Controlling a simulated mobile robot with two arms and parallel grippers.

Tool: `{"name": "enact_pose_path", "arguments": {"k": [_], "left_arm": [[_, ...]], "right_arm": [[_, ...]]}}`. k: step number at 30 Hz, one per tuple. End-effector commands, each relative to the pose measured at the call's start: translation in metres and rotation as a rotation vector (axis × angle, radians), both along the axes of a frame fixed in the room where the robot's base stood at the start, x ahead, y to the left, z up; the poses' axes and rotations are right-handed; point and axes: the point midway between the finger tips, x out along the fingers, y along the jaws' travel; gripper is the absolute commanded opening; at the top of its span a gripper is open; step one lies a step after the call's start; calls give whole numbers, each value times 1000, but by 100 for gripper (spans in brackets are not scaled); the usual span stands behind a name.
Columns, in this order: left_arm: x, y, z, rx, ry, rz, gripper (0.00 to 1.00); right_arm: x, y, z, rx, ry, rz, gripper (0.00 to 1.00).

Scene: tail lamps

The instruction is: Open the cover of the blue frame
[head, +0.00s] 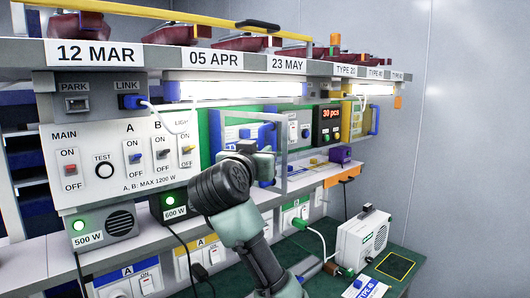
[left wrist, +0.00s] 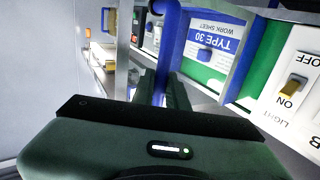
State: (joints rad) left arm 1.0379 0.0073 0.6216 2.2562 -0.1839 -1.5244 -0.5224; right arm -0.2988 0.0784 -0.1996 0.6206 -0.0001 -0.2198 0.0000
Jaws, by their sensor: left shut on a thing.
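The blue frame (head: 231,132) stands upright on the panel, partly hidden by my arm. It also shows in the left wrist view (left wrist: 185,38), around a white and blue "TYPE 30 WORK SHEET" card (left wrist: 212,40). A clear cover with a grey rim (head: 284,155) stands in front of it in the head view; how far it is swung out is hard to tell. A blue bar handle (left wrist: 160,62) runs down between my fingers. My left gripper (head: 264,164) is shut on this handle; its fingertips (left wrist: 172,92) are partly hidden. My right gripper is not in view.
A shelf (head: 225,82) with date labels runs above. A white switch panel (head: 110,165) is on the left. A red "30 pcs" display (head: 331,113) and a yellow frame (head: 352,122) are on the right. A white device (head: 362,238) stands on the green table (head: 408,262).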

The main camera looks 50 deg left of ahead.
Motion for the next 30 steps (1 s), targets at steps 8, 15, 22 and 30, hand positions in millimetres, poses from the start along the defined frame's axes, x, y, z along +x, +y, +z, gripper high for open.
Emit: {"name": "enact_pose_path", "arguments": {"k": [8,15,22,30], "left_arm": [[-2,2,2,1,-5,7,0],[-1,1,1,0,-4,5,36],[-3,-1,0,1,-3,3,36],[-40,-21,-1,2,-7,8,36]], "right_arm": [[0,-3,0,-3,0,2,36],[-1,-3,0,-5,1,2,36],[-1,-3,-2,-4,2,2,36],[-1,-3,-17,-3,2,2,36]]}}
